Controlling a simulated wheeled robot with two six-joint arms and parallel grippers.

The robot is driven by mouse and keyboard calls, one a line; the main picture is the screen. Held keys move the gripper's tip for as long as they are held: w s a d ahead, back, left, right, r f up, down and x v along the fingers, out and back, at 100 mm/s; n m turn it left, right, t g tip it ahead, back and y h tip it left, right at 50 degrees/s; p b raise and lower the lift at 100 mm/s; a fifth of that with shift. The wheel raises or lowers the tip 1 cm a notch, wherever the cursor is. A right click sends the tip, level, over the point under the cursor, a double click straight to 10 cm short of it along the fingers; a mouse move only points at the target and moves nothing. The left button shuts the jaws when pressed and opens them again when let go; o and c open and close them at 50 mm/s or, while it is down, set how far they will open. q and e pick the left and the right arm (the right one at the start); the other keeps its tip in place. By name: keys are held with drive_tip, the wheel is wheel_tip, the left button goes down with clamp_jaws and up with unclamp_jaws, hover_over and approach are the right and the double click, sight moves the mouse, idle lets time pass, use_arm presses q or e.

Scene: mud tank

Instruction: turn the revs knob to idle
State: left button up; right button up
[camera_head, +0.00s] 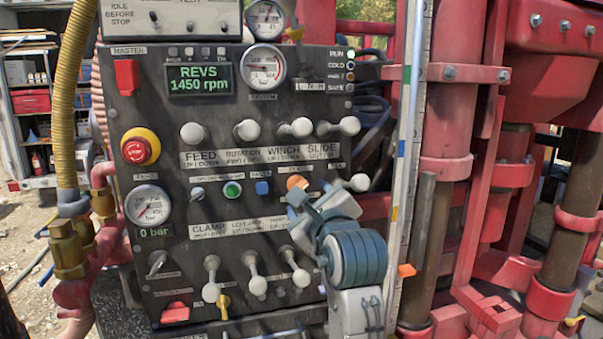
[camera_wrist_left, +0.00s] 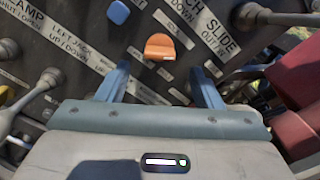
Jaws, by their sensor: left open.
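The orange knob (camera_head: 296,182), apparently the revs knob, sits mid-right on the dark control panel (camera_head: 225,290), just above my gripper's tips in the head view. Its label is too small to read. The green display (camera_head: 200,79) reads REVS 1450 rpm. My left gripper (camera_head: 311,196) is open and empty in front of the panel. In the left wrist view the orange knob (camera_wrist_left: 159,46) lies just beyond and between the fingertips (camera_wrist_left: 159,68), with no contact visible. My right gripper is out of view.
A blue knob (camera_head: 262,188), green button (camera_head: 232,190) and red emergency stop (camera_head: 140,147) are left of the orange knob. White-knobbed levers (camera_head: 295,128) stand out above it, and more levers (camera_head: 250,270) below. Red machine columns (camera_head: 450,150) rise on the right.

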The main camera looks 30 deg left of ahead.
use_arm(q)
drive_tip(key=b+x, duration=0.1)
drive_tip(key=x, duration=0.4)
drive_tip(key=shift+w+a+b, duration=0.15)
drive_tip(key=shift+a+b, duration=0.1)
drive_tip(key=shift+b, duration=0.1)
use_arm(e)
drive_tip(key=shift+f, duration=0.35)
use_arm(q)
drive_tip(key=c, duration=1)
